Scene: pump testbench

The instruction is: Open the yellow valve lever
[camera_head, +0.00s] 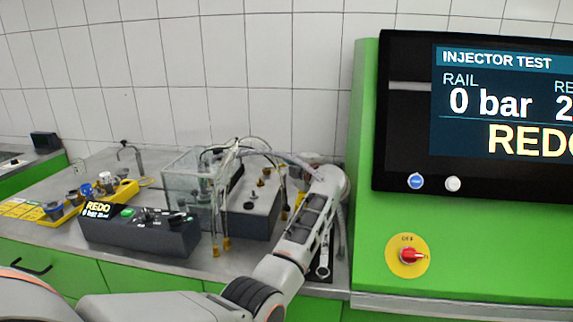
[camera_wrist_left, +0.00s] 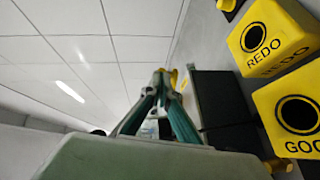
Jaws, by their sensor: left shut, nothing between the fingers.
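My left gripper (camera_wrist_left: 163,78) shows in the left wrist view with its fingers together at the tips. A small yellow piece (camera_wrist_left: 174,77) shows right at the fingertips; I cannot tell whether it is the yellow valve lever or whether the fingers touch it. In the head view my left arm reaches over the bench to the right of the grey pump block (camera_head: 250,205), and its gripper is hidden. A yellow part (camera_head: 299,201) peeks out beside the arm; it may be the lever, mostly hidden. My right gripper is not in view.
Yellow boxes marked REDO (camera_wrist_left: 272,38) and GOOD (camera_wrist_left: 292,112) are close in the wrist view. A black control box (camera_head: 140,233), a clear tank (camera_head: 187,180) and hanging hoses crowd the bench (camera_head: 62,238). A green panel with screen (camera_head: 470,110) and red knob (camera_head: 412,256) stands right.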

